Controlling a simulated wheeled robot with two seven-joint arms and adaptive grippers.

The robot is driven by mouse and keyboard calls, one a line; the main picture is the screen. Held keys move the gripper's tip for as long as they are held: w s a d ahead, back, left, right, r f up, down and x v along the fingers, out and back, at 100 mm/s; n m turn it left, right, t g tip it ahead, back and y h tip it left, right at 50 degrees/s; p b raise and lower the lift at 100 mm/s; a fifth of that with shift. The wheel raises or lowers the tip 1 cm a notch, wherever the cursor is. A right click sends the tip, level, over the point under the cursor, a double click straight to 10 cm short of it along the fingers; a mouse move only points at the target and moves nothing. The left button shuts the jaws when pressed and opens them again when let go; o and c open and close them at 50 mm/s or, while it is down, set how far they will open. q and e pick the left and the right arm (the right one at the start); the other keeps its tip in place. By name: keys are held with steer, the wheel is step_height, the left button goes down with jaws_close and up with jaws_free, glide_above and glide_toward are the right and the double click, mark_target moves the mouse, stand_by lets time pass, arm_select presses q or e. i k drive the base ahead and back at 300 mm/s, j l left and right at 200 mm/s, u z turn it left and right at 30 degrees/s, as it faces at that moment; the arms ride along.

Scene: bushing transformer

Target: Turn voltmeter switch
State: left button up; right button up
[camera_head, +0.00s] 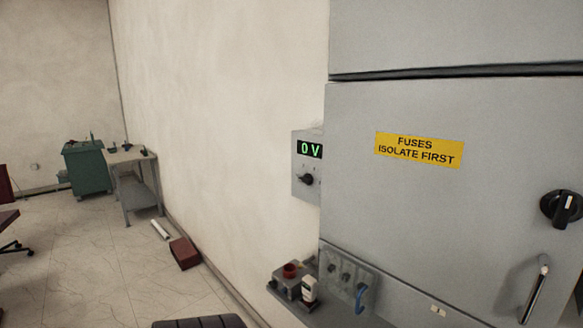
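The voltmeter (298,164) is a small grey box at the middle of the head view, on the wall just left of the large cabinet. Its dark display (310,149) reads "0 V" in green. Below the display is a small black rotary switch (306,180); the exact way it points is too small to tell. The cabinet edge stands right against the box's right side in the picture. Neither of my grippers is in view.
The grey cabinet (400,220) fills the right, with a large black knob (562,208) and a handle (535,294). A small shelf with items (291,287) juts out below the voltmeter. A red box (185,253) lies by the wall. The floor at left is mostly clear.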

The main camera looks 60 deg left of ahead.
mark_target(307, 180)
steer(key=u, duration=1.85)
